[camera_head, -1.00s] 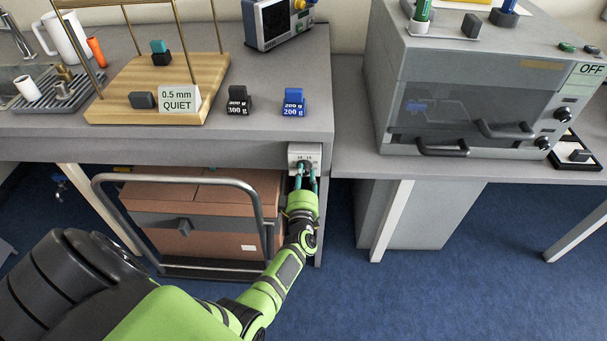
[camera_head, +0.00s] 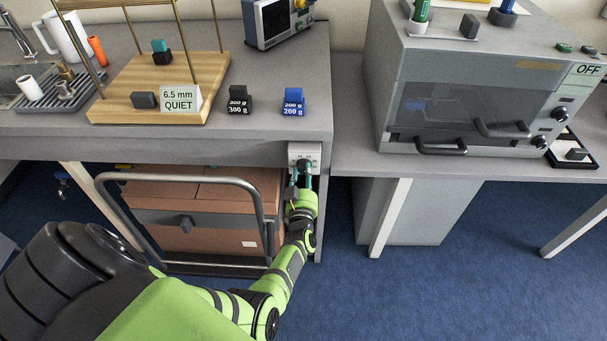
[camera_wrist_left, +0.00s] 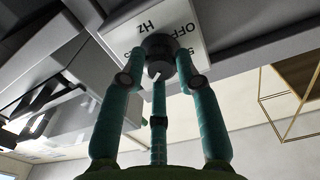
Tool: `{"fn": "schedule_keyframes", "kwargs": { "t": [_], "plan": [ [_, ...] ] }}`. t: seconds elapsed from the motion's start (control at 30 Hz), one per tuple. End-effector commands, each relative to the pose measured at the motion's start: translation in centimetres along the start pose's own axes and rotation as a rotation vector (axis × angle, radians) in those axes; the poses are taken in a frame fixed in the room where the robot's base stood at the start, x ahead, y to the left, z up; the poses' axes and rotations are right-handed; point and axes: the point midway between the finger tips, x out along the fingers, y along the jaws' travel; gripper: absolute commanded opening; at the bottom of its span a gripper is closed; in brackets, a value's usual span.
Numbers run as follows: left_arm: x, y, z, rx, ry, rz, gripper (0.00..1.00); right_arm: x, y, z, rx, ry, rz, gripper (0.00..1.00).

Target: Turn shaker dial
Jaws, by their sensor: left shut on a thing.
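The shaker dial (camera_wrist_left: 158,48) is a dark round knob on a light control box (camera_head: 304,151) fixed under the front edge of the left table. The box face has "OFF" and "Hz" lettering in the left wrist view (camera_wrist_left: 172,17). My left gripper (camera_head: 301,173) has teal fingers and reaches up to the box from below. In the left wrist view its fingers (camera_wrist_left: 160,65) are closed around the dial. A small white mark shows on the dial's side. The fingers hide part of the dial in the head view. My right gripper is not in view.
A wooden stand (camera_head: 145,108) with brass posts carries a sign (camera_head: 179,99) reading "6.5 mm QUIET". Black (camera_head: 239,107) and blue (camera_head: 293,108) weights stand near the table edge. A cart with brown boxes (camera_head: 205,222) is under the table, left of my arm. A grey oven-like cabinet (camera_head: 470,90) stands right.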

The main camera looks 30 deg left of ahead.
Motion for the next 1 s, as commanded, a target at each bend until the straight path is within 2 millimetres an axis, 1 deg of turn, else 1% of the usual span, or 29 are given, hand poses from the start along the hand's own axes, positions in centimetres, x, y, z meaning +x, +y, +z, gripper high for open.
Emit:
{"fn": "schedule_keyframes", "kwargs": {
  "t": [0.2,0.4,0.97,1.0],
  "plan": [
    [-0.04,0.12,0.05,0.123,-0.003,0.001,0.00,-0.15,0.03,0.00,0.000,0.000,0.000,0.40],
    [-0.04,0.09,0.08,0.188,-0.003,0.001,0.00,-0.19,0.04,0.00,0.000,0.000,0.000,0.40],
    [-0.08,-0.01,0.17,0.215,-0.004,0.001,0.00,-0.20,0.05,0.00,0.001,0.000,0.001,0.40],
    [-0.08,-0.02,0.18,0.215,-0.004,0.001,0.49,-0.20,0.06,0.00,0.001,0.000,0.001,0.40]
  ]
}}
